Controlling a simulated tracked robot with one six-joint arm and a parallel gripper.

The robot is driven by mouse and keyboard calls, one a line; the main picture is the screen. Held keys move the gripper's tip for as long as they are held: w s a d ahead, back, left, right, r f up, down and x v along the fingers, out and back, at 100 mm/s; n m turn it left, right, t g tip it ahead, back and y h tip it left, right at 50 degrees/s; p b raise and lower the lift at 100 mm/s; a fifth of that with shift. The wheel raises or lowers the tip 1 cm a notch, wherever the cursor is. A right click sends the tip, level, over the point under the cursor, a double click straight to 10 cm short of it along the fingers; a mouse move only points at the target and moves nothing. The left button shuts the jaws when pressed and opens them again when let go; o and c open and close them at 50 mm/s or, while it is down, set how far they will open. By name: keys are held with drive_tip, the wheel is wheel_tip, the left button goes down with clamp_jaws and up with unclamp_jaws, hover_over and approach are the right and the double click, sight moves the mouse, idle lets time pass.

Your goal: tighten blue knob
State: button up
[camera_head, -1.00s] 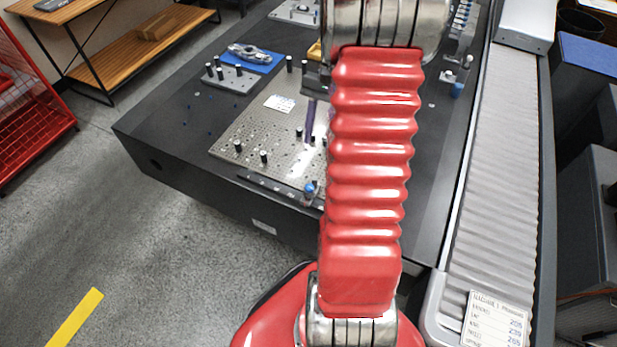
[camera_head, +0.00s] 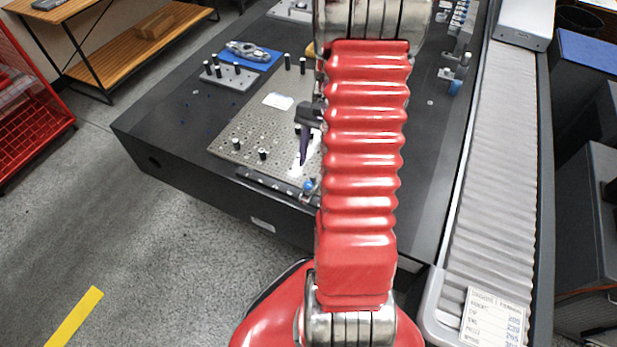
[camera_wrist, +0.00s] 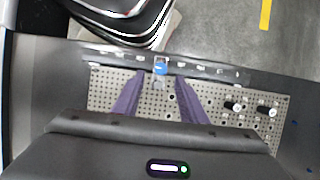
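The blue knob (camera_head: 308,186) sits on a small fixture at the near edge of the perforated plate, partly beside my red arm in the head view. In the wrist view the blue knob (camera_wrist: 161,68) lies just beyond the fingertips, about midway between them. My gripper (camera_wrist: 158,84) is open and empty, its two purple fingers apart over the plate. In the head view my gripper (camera_head: 304,158) points down above the plate, a short way behind the knob; my arm hides part of it.
The perforated plate (camera_head: 248,135) carries several black posts and lies on a dark granite table (camera_head: 185,145). A second blue-ended fixture (camera_head: 455,87) stands at the table's right side. A grey bellows-covered rail (camera_head: 495,170) runs along the right. A blue mat (camera_head: 262,62) lies farther back.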

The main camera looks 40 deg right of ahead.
sight(309, 184)
drive_tip(key=x, duration=0.5)
drive_tip(key=shift+a+f, duration=0.15)
drive_tip(key=shift+f, duration=0.25)
drive_tip(key=shift+c, duration=0.6)
clamp_jaws()
